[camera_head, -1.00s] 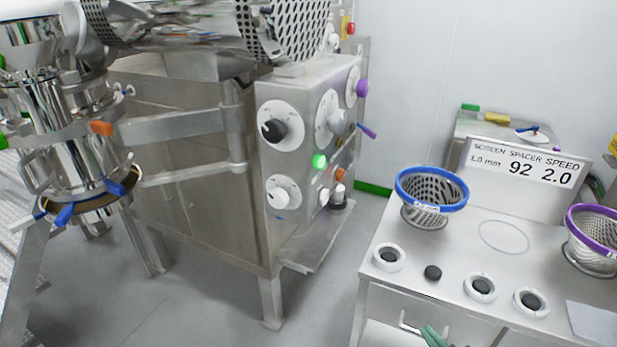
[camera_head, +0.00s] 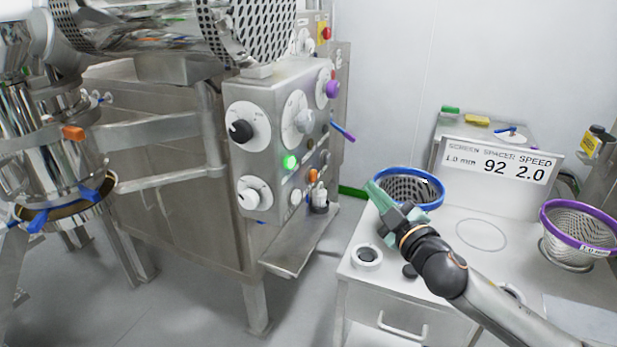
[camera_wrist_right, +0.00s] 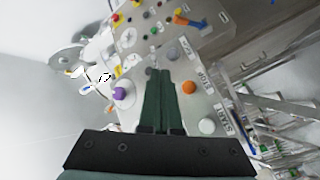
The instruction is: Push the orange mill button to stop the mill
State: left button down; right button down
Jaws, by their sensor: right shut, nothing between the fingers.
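The orange button (camera_head: 313,175) is on the side face of the steel control box. In the right wrist view the orange button (camera_wrist_right: 189,87) sits beside a "STOP" label, with a white button (camera_wrist_right: 207,125) by a "START" label. My right gripper (camera_head: 371,186) has its green fingers together and empty. In the head view it overlaps the blue-rimmed basket, to the right of the control box. In the wrist view its fingertips (camera_wrist_right: 161,73) point at the panel, left of the orange button, and do not cover it. My left gripper is not in view.
The control box (camera_head: 270,110) also carries a lit green lamp (camera_head: 290,162), a purple knob (camera_head: 333,88) and a blue-handled lever (camera_head: 342,131). The blue-rimmed basket (camera_head: 425,190) and purple-rimmed basket (camera_head: 590,235) stand on the right bench. Open floor lies between box and bench.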

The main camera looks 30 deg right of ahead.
aim_at(313, 176)
jog(key=w+a, duration=0.5)
jog(key=w, duration=0.1)
jog(key=shift+w+a+p, duration=0.35)
jog(key=shift+p, duration=0.1)
dwell(2.1)
jog(key=shift+w+a, duration=0.25)
jog(key=shift+w, duration=0.05)
jog(key=shift+w+a, duration=0.35)
dwell(0.8)
jog(key=shift+s+d, duration=0.6)
jog(key=shift+s, duration=0.1)
